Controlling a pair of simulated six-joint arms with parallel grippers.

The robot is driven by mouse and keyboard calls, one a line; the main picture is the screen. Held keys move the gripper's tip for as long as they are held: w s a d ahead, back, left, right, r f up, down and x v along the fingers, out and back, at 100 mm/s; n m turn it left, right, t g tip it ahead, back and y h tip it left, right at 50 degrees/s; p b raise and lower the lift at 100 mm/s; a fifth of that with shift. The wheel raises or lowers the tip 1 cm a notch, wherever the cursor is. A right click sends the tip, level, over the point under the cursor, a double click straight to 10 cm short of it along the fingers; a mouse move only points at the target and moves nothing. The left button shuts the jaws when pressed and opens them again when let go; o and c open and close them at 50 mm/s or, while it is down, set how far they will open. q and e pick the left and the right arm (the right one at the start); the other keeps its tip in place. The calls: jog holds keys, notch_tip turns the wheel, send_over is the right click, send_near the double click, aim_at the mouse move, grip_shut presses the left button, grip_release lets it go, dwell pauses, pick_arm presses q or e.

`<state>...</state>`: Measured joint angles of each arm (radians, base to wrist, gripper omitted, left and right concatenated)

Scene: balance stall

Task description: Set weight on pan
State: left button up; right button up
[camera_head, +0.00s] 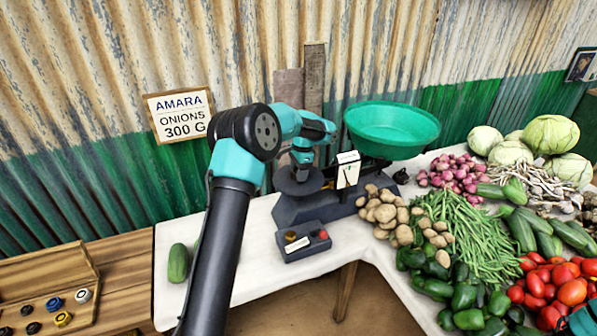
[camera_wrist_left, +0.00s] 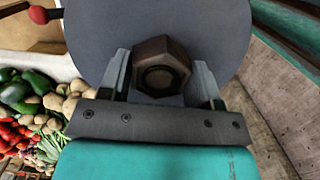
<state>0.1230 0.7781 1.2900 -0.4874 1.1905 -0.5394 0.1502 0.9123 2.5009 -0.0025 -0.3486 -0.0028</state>
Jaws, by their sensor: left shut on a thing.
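A dark balance scale (camera_head: 310,205) stands on the white table, with a grey round weight pan (camera_head: 290,186) at left and a green bowl (camera_head: 391,132) at right. My left gripper (camera_head: 302,163) points down over the grey pan. In the left wrist view its two fingers (camera_wrist_left: 162,80) are shut on a brown hexagonal weight (camera_wrist_left: 152,52) with a round recess in its top. The grey pan (camera_wrist_left: 215,35) shows behind the weight. I cannot tell whether the weight touches the pan. In the head view the weight is mostly hidden by the gripper.
A small box with a red button (camera_head: 304,242) sits in front of the scale. A wooden tray (camera_head: 90,290) at lower left holds several weights. A cucumber (camera_head: 178,263) lies at left. Potatoes (camera_head: 383,208), onions (camera_head: 455,172) and other vegetables crowd the right. A sign (camera_head: 182,114) reads "AMARA ONIONS 300 G".

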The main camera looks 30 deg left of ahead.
pick_arm(q)
jog(key=o, duration=1.4)
jog(key=shift+f, duration=0.1)
jog(key=shift+c, duration=0.2)
notch_tip(320, 180, up, 12)
jog(key=w+d, duration=0.1)
jog(key=shift+w, duration=0.2)
